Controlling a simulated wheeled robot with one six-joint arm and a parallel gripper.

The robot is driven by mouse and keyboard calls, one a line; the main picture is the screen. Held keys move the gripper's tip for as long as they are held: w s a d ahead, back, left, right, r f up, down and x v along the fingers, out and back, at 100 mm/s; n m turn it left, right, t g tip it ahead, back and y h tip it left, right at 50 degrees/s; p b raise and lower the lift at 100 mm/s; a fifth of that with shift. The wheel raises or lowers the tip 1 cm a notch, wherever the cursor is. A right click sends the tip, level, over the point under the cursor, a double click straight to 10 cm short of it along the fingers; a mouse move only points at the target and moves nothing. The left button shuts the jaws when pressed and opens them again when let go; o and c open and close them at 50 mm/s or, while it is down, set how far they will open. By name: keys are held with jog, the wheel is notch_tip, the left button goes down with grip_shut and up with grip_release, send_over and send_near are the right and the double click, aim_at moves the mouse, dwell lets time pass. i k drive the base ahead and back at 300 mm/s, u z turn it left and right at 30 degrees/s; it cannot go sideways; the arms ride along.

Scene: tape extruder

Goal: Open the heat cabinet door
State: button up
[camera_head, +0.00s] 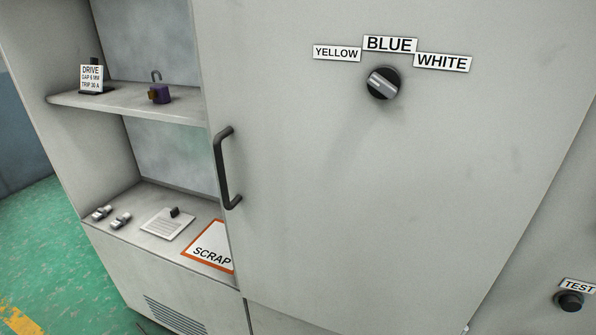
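A large grey door (330,190) fills the middle of the head view. It looks shut, and no label naming it as the heat cabinet shows. A black vertical bar handle (220,168) is fixed near its left edge. A black rotary knob (383,83) with a grey pointer sits high on the door, below the labels YELLOW (336,53), BLUE (390,44) and WHITE (442,62). My gripper is not in view, and nothing is seen touching the handle.
Open shelves stand left of the door. Below lie a SCRAP sign (210,248), a paper sheet (166,223) and small metal parts (120,220). A TEST button (570,300) is at right. Green floor (50,240) shows left.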

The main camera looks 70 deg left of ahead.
aim_at(349, 210)
jog(key=u, duration=0.65)
jog(key=i, duration=0.3)
jog(key=u, duration=2.85)
jog(key=k, duration=0.45)
jog(key=z, duration=1.2)
